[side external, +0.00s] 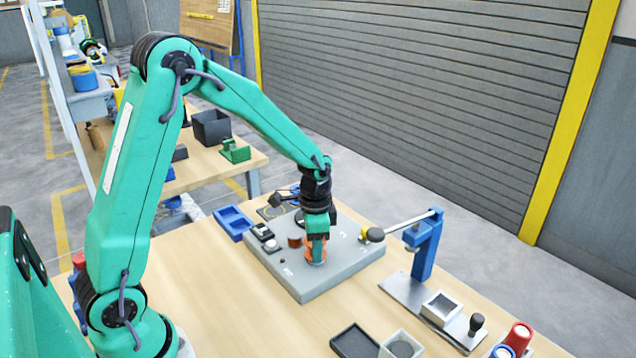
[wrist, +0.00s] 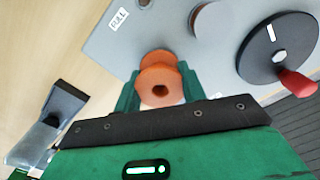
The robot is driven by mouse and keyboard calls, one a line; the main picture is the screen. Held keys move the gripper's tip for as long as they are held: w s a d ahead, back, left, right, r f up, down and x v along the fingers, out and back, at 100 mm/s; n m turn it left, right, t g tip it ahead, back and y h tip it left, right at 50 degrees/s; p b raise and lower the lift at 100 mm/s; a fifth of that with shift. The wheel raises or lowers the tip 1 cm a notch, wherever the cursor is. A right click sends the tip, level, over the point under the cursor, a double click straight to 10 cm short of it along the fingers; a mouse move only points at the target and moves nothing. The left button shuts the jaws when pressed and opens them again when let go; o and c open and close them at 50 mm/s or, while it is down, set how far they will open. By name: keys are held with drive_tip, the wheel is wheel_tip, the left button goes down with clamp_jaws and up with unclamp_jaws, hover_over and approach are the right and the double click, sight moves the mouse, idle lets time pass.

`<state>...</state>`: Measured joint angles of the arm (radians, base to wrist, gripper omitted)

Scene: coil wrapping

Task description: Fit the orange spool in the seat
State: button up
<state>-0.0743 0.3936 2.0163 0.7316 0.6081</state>
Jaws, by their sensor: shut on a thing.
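The orange spool (wrist: 158,76) is between the two green fingers of my gripper (wrist: 160,88), which is shut on it. In the wrist view its top flange and dark centre hole face the camera. In the side view the spool (side external: 316,256) is low under my gripper (side external: 317,246), at or just above the top of the grey board (side external: 312,285). I cannot tell whether it touches the board. The seat is not clearly seen; the spool and fingers may hide it.
A brown-orange cylinder (side external: 295,241) stands on the board beside the gripper. A black disc with a red knob (wrist: 277,50) shows in the wrist view. A blue lever stand (side external: 427,245) is on the right and a blue tray (side external: 233,222) behind left. The table's front left is clear.

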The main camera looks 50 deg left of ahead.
drive_tip(key=shift+f, duration=0.3)
drive_tip(key=o, duration=1.1)
drive_tip(key=shift+c, duration=0.2)
drive_tip(key=shift+r, duration=0.1)
wheel_tip(320, 180, up, 7)
drive_tip(key=shift+r, duration=0.35)
